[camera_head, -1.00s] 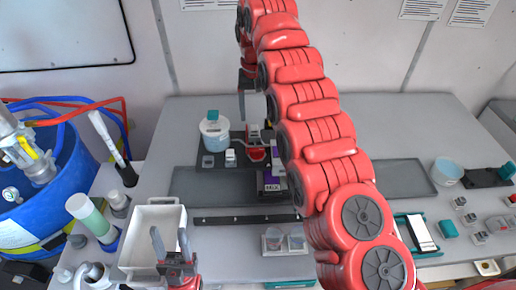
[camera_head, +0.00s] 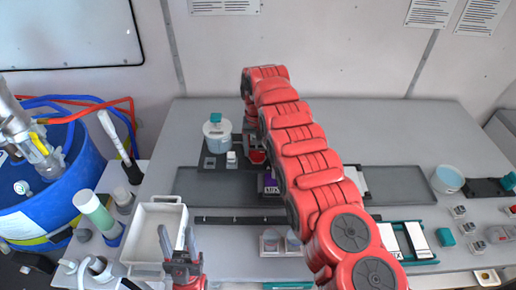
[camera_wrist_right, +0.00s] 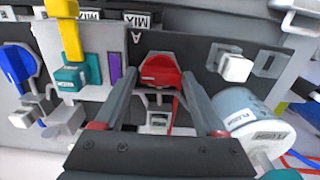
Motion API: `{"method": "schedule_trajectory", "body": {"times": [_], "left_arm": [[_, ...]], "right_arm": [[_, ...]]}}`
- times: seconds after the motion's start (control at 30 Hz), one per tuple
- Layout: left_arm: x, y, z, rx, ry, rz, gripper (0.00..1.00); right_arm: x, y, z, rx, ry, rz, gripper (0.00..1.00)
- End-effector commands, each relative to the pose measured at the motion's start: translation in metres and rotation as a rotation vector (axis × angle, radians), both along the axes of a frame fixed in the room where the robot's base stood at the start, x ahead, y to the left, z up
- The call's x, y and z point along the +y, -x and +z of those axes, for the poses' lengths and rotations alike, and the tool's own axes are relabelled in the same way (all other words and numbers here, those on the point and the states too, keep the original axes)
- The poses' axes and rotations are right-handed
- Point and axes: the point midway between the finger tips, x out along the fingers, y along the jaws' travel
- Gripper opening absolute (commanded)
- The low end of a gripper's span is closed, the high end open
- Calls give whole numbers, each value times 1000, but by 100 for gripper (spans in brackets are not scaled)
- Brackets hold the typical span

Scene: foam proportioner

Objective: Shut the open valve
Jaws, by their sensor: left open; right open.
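In the head view the red handle (camera_head: 257,157) shows beside my right arm, which hides the right gripper's tips. A blue handle (camera_wrist_right: 17,65) and a yellow lever (camera_wrist_right: 71,40) are on the left in the wrist view. My left gripper (camera_head: 176,239) is open and empty over the white tray's front right.
A white tray (camera_head: 145,211) stands at the table's left. A white tub (camera_head: 217,135) labelled FLUSH (camera_wrist_right: 248,118) is beside the red handle's panel. A white square knob (camera_wrist_right: 236,68) is close to the right finger. A blue drum (camera_head: 50,180) with hoses stands at far left.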

Motion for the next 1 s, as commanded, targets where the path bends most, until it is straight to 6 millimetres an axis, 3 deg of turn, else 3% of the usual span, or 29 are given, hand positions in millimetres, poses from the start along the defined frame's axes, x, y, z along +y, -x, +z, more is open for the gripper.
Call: {"method": "schedule_trajectory", "body": {"times": [0.03,0.4,0.77,1.0], "left_arm": [[0,0,0,0,0,0,50],[0,0,0,0,0,0,50],[0,0,-9,0,0,0,50],[0,0,-21,0,0,0,50]], "right_arm": [[0,0,0,0,0,0,67],[0,0,0,0,0,0,4],[-1,0,-2,0,0,71,4],[-1,0,-2,-1,0,242,4]]}}
